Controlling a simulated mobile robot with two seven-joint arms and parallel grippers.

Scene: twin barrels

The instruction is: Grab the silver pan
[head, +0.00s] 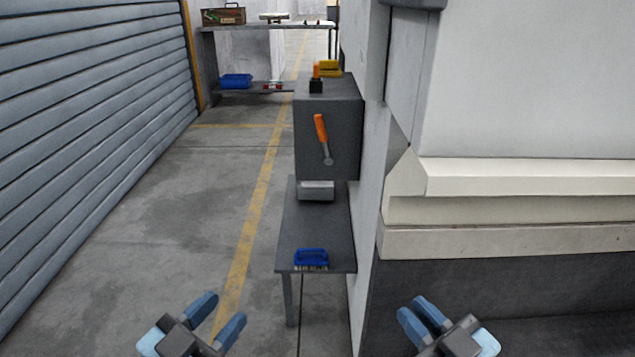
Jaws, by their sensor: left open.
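A small silver block-like item (316,191) sits on the grey table, under the front of a dark grey box (313,150) with an orange-handled lever; it may be the silver pan, but I cannot be sure from here. My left gripper (224,308) is open and empty at the bottom, over the floor and left of the table. My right gripper (412,307) has its fingers together, holds nothing visible, and is at the bottom right of the table. Both grippers are well short of the silver item.
A blue brush (311,257) lies on the near end of the grey table (300,232). A white wall block with a ledge (500,240) closes off the right. A shuttered wall (85,120) stands at left. Floor left of the table is clear. A far workbench (240,88) carries a blue tray.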

